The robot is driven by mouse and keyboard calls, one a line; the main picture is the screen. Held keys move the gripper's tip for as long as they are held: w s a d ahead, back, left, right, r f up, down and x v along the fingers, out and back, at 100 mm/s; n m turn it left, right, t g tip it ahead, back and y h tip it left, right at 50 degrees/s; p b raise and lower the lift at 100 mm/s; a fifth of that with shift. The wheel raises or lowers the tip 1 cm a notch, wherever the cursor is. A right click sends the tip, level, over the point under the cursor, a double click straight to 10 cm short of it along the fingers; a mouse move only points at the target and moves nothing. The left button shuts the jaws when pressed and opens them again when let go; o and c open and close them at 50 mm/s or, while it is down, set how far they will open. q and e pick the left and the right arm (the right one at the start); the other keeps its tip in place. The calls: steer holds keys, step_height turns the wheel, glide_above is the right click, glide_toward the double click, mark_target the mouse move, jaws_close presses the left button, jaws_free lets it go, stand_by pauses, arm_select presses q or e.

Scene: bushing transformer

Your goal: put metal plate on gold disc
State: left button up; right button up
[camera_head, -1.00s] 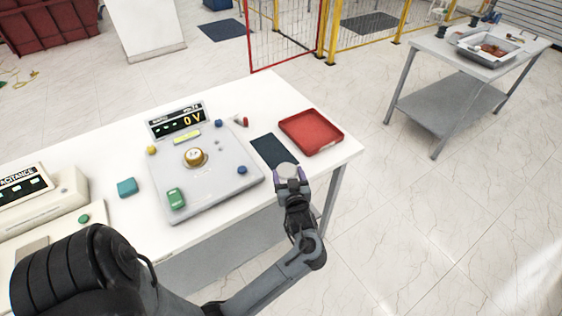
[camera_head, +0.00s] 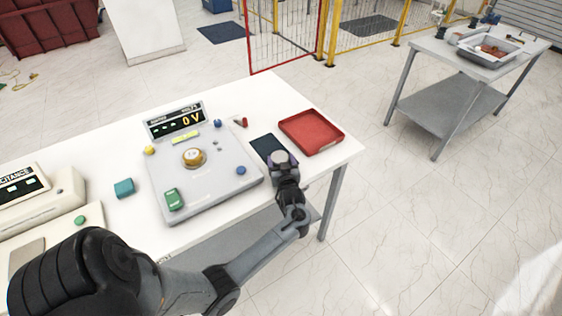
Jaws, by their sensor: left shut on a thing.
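The gold disc (camera_head: 193,157) sits in the middle of the grey voltage tester (camera_head: 212,192), whose display reads 0 V. My left gripper (camera_head: 283,161) is shut on the metal plate (camera_head: 281,157), a round, pale grey piece, and holds it over the near part of the dark blue mat (camera_head: 266,145), right of the tester. Whether the plate touches the mat cannot be told. My right gripper is not in view.
A red tray (camera_head: 311,132) lies at the table's right end. A teal block (camera_head: 124,188) and the capacitance meter (camera_head: 22,200) are to the left. Small coloured knobs and a green block (camera_head: 173,199) are on the tester. A second table (camera_head: 467,55) stands far right.

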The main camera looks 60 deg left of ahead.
arm_select(q)
steer(key=shift+a+f, duration=0.1)
steer(key=shift+f, duration=0.05)
steer(key=o, duration=1.1)
steer(key=shift+o, duration=0.2)
steer(key=shift+f, duration=0.1)
steer(key=shift+b, duration=0.4)
steer(key=p+v, duration=0.1)
steer(key=v, duration=1)
steer(key=shift+a, duration=0.1)
